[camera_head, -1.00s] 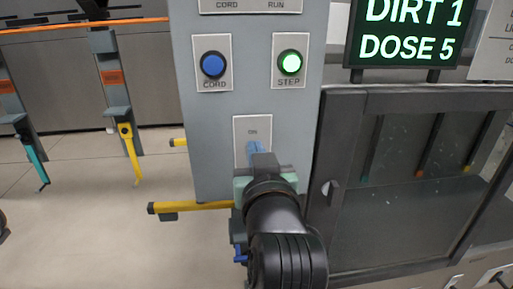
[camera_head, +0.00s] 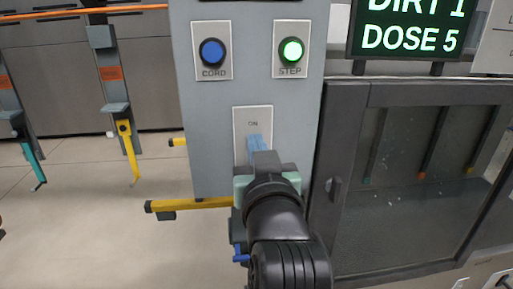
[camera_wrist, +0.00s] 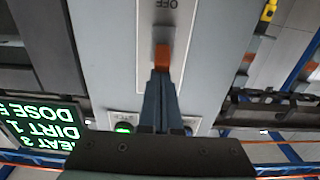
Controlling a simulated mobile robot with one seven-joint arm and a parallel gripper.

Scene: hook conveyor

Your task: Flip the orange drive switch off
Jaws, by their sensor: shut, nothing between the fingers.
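The orange drive switch (camera_wrist: 162,57) shows in the wrist view as a small orange block on a pale plate, near the upside-down word OFF. In the head view its plate (camera_head: 252,113) is on the grey panel, with ON at the top; the switch itself is hidden behind my gripper. My gripper (camera_head: 257,142) is in front of the plate, just below the ON label. In the wrist view my gripper's fingers (camera_wrist: 161,78) are shut together and empty, with their tips right at the switch. Whether they touch it I cannot tell.
A blue CORD button (camera_head: 211,52) and a lit green STEP button (camera_head: 291,51) sit above the plate. A green-lettered display (camera_head: 410,30) reads DIRT 1, DOSE 5. A glass-fronted cabinet (camera_head: 410,210) stands to the right. Yellow bars (camera_head: 190,205) stick out at the left.

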